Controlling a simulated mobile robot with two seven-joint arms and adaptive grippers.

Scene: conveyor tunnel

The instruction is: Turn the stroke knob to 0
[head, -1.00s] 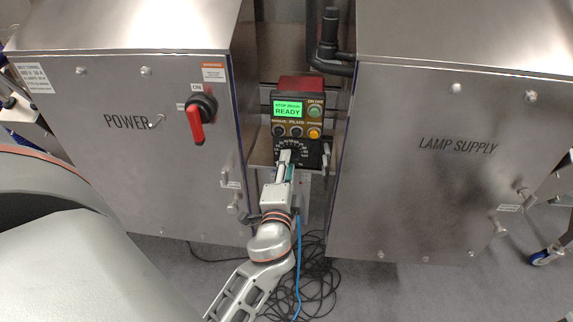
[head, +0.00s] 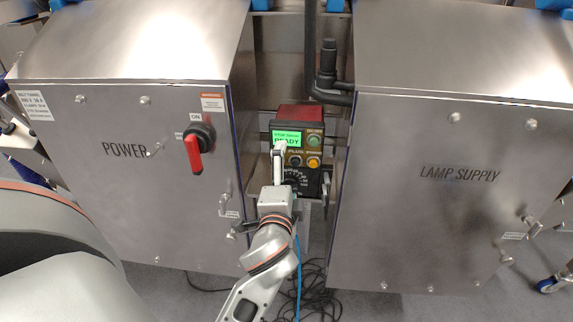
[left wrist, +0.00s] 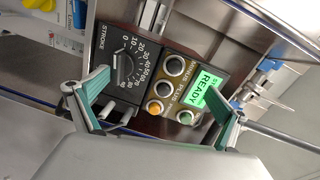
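The stroke knob (left wrist: 122,70) is a black dial on the control box, with a printed scale beside it. In the left wrist view its pointer is hard to read. In the head view the knob (head: 294,180) is partly hidden by my left gripper (head: 279,152). The gripper is in front of the box's left side and covers part of the green screen (head: 288,138). In the left wrist view my left gripper (left wrist: 160,88) is open and empty, one green-padded finger beside the knob and the other by the screen (left wrist: 205,88). My right gripper is not in view.
The POWER cabinet (head: 120,190) with a red-handled switch (head: 194,152) stands left of the box. The LAMP SUPPLY cabinet (head: 430,220) stands right. The box sits in the narrow gap between them. Loose cables (head: 315,290) lie on the floor below.

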